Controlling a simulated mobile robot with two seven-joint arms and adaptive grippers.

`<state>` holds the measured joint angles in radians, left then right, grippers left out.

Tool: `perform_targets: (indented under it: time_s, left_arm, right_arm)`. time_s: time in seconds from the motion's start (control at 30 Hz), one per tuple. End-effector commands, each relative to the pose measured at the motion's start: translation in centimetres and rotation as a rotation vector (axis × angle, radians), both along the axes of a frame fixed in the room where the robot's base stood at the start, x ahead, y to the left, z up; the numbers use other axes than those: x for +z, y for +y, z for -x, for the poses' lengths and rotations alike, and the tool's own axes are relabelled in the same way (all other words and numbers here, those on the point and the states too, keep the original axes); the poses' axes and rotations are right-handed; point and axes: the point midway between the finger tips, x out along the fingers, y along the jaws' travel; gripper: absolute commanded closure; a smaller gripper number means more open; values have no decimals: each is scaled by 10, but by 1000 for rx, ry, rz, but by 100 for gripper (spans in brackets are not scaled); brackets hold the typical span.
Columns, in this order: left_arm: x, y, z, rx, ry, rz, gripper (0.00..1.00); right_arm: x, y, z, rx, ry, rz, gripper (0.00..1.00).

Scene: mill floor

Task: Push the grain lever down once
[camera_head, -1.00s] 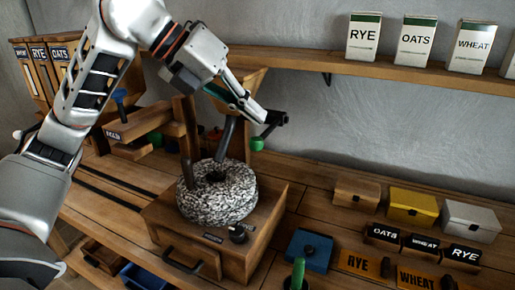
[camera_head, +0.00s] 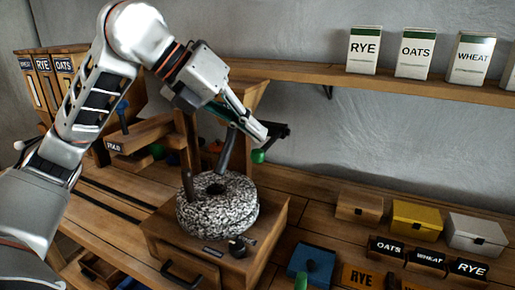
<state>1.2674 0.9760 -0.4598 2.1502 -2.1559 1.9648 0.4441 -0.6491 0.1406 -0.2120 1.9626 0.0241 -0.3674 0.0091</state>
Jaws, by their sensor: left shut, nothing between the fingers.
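The hand mill has a speckled round millstone (camera_head: 217,215) on a wooden base, with a wooden hopper above and behind it. A dark arm (camera_head: 277,131) with a green knob (camera_head: 258,156) shows beside the hopper; I cannot tell for sure that it is the grain lever. My left gripper (camera_head: 257,131) reaches in from upper left, shut and empty. Its fingertips overlap the dark arm in the picture, just above the green knob. I cannot tell whether they touch. The fingers partly hide the hopper and the arm's mounting. My right gripper is not in view.
A blue-knobbed lever (camera_head: 122,108) stands at left near labelled bins (camera_head: 63,85). A shelf (camera_head: 400,88) with RYE, OATS and WHEAT packets runs along the wall. Small boxes, including a yellow box (camera_head: 415,219), and label blocks sit at right. Bare bench lies right of the hopper.

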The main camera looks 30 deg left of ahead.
Motion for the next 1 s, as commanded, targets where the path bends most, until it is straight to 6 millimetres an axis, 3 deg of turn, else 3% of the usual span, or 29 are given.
perform_targets:
  time_s: [1.0]
  left_arm:
    - [-9,0,0,0,0,0,100]
  right_arm:
    - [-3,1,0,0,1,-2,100]
